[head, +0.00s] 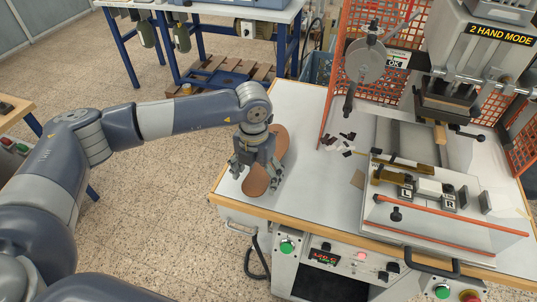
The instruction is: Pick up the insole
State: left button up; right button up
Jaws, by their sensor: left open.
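A brown insole (256,181) lies on the left front part of the white-topped stamping table, with its long side running away from me. My left gripper (254,185) is over the insole, fingers pointing down and spread apart. The gripper hides the middle of the insole; its near end and its far end show. I cannot tell whether the fingertips touch the insole or the table. My right gripper is not in view.
The stamping machine (483,60) and its slide plate with L and R blocks (405,191) stand on the right. Small black and white scraps (345,141) lie mid-table. Orange mesh guards (408,30) rise behind. The white tabletop (305,190) is clear right of the insole.

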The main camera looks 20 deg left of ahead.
pick_arm(q)
jog(key=shift+f, duration=0.15)
dwell(0.4)
jog(key=c, duration=1.2)
jog(key=shift+o, duration=0.2)
